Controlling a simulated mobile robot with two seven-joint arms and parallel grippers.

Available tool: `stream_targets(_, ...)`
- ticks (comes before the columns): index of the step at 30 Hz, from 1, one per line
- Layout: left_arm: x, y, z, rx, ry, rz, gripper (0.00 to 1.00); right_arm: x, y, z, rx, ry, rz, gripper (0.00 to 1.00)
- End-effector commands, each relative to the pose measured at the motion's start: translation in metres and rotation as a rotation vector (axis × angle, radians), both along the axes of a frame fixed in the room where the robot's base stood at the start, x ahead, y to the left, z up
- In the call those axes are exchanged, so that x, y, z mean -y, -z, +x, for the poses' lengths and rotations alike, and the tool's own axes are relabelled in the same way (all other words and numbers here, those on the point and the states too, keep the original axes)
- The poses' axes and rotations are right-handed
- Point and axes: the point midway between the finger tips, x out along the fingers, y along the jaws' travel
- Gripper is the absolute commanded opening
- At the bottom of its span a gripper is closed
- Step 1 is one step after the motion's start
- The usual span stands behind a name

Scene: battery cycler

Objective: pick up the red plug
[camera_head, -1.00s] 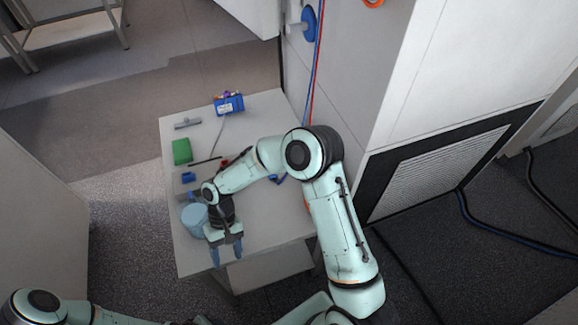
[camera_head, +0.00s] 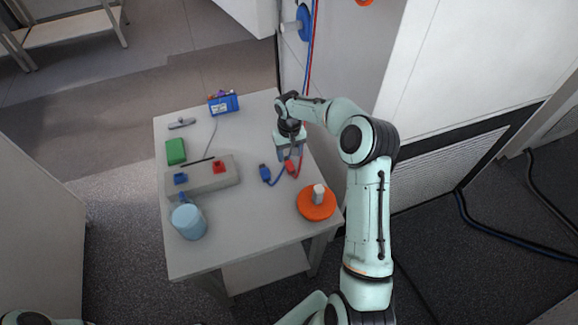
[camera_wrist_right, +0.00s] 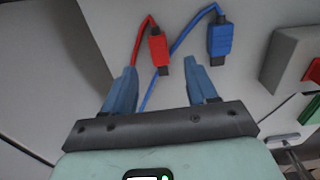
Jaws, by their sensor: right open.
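The red plug (camera_head: 291,169) lies on the table with its red cable, just beside the blue plug (camera_head: 265,173). My right gripper (camera_head: 291,152) is over the table, close to the red plug. In the right wrist view the red plug (camera_wrist_right: 159,48) shows ahead of the blue fingertips, in line with the gap between them. My right gripper (camera_wrist_right: 160,72) is open with nothing between its fingers. The blue plug (camera_wrist_right: 220,38) lies to the right there, and its cable passes behind the red plug. My left gripper is out of view.
A grey block (camera_head: 208,184) carries a blue socket (camera_head: 180,178) and a red socket (camera_head: 219,167). An orange disc (camera_head: 310,208) with a pale knob, a light blue cylinder (camera_head: 189,222), a green box (camera_head: 175,151) and a blue bin (camera_head: 223,103) stand around the table. A wall borders its right side.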

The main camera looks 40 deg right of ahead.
Motion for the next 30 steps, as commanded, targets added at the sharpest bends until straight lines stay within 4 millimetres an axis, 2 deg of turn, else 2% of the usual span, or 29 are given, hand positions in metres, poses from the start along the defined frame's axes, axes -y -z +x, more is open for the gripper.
stream_targets(7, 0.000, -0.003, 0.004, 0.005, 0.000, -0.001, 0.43, 0.001, 0.019, 0.002, 0.000, 0.001, 0.002, 0.57)
stream_targets(15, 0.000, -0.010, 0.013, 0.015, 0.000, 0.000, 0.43, 0.003, 0.056, 0.005, 0.001, 0.000, 0.003, 0.57)
stream_targets(24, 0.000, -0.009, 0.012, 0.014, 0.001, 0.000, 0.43, 0.003, 0.061, 0.004, 0.002, 0.001, 0.002, 0.57)
stream_targets(29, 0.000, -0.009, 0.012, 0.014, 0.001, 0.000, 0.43, 0.003, 0.061, 0.004, 0.002, 0.001, 0.002, 0.05)
stream_targets(30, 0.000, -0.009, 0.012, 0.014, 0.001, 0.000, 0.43, 0.003, 0.061, 0.004, 0.002, 0.001, 0.002, 0.00)
